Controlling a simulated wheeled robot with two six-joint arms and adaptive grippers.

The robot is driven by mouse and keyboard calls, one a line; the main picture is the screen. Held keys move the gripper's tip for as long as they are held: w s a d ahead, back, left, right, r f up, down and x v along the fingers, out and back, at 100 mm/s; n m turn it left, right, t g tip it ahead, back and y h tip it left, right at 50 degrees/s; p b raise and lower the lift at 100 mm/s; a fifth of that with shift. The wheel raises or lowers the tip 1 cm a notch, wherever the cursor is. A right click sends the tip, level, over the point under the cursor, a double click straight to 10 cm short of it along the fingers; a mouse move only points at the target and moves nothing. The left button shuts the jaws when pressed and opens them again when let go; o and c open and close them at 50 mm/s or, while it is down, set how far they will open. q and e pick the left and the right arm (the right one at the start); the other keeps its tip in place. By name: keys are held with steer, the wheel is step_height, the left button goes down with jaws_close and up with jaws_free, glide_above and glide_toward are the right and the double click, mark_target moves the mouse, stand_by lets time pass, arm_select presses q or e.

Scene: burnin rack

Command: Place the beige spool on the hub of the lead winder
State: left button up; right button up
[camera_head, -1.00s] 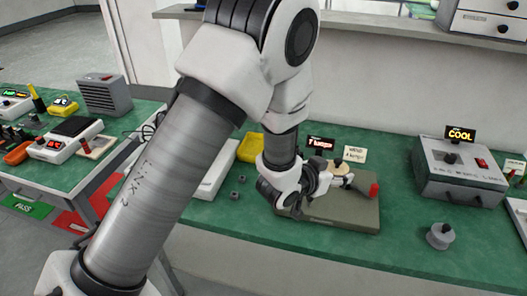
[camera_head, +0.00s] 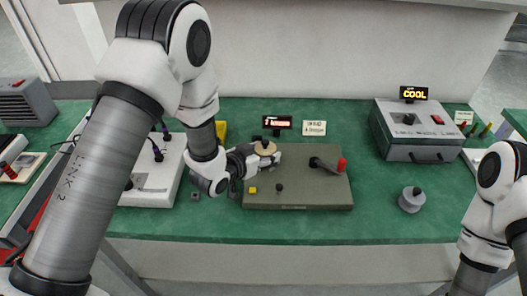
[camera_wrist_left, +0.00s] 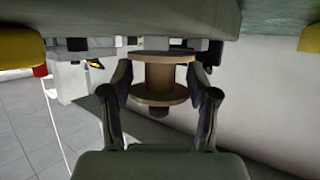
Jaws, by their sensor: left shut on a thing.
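The beige spool (camera_head: 265,148) is at the rear left part of the lead winder (camera_head: 300,195), a grey-green board with a crank (camera_head: 325,166) and red grip. My left gripper (camera_head: 262,159) reaches in from the left and is shut on the spool. In the left wrist view the spool (camera_wrist_left: 160,80) is upright between both fingers (camera_wrist_left: 162,90), with a dark nub protruding from its end. The board (camera_wrist_left: 140,18) lies close to the spool's other end. The hub is hidden; I cannot tell whether the spool sits on it. My right gripper is out of view.
A grey box (camera_head: 415,130) with a COOL display stands at the back right. A grey weight-like cylinder (camera_head: 411,199) stands right of the winder. A white device (camera_head: 155,175) lies left, behind my left arm. The green bench (camera_head: 370,222) is clear in front of the cylinder.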

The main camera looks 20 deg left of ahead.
arm_select(q)
steer(key=shift+f, duration=0.1)
steer(key=shift+f+b, duration=0.5)
steer(key=shift+f, duration=0.05)
steer(key=o, duration=1.1)
steer(key=shift+r, duration=0.1)
steer(key=shift+o, duration=0.2)
steer(key=shift+r+p, duration=0.35)
steer(key=shift+r, duration=0.05)
steer(key=v, duration=1.2)
steer(key=shift+r, duration=0.2)
